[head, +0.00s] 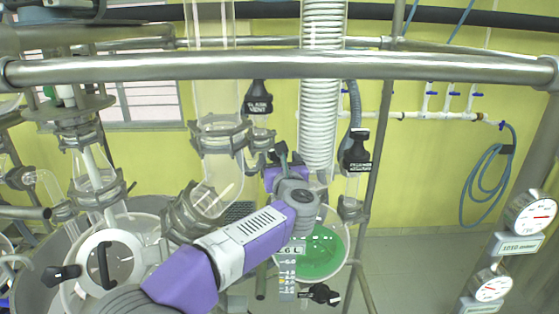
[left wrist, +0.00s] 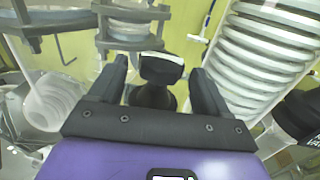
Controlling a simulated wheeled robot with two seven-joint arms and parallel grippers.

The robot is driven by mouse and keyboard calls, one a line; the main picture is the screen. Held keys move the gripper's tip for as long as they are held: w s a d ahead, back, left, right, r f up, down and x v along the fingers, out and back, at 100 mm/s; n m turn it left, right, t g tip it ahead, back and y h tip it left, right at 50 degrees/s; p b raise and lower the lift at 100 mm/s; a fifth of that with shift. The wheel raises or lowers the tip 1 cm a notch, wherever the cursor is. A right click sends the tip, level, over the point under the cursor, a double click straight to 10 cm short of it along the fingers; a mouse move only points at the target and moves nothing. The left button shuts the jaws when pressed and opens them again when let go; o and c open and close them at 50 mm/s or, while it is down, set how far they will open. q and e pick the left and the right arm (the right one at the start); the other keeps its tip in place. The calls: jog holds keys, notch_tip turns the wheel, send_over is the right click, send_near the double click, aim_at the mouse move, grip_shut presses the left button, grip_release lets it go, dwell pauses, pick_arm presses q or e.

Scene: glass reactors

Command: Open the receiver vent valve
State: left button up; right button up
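My left gripper (head: 283,158) is beside the white corrugated hose in the head view. In the left wrist view its two fingers (left wrist: 160,88) are spread, with a black valve handle (left wrist: 161,70) between them. Gaps show on both sides of the handle, so the gripper is not closed on it. In the head view a black labelled handle (head: 258,98), whose small print seems to include "VENT", hangs up and left of the gripper. Another black labelled handle (head: 356,150) is to the right; its print is too small to read surely. My right gripper is not in view.
The white corrugated hose (head: 322,85) stands close by the gripper. A metal rail (head: 430,66) crosses above. Glass piping with clamps (head: 218,138) is at left, and a round vessel with green contents (head: 322,252) is below. Gauges (head: 533,214) are at far right.

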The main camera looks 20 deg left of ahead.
pick_arm(q)
jog(key=c, duration=1)
jog(key=shift+o, duration=0.2)
jog(key=n+y, duration=0.1)
jog(key=g+y, duration=0.1)
jog(key=n+g+y, duration=0.1)
jog(key=shift+w+d+n, duration=0.25)
jog(key=shift+d+n, duration=0.05)
jog(key=shift+d, duration=0.05)
jog(key=shift+w+d+n+g+y+p, duration=0.1)
jog(key=shift+n+g+y+p, duration=0.65)
jog(key=shift+n+g+y, duration=0.5)
jog(key=shift+y, duration=0.25)
jog(key=o, duration=0.8)
jog(key=shift+o, duration=1.1)
jog(key=shift+r, duration=0.1)
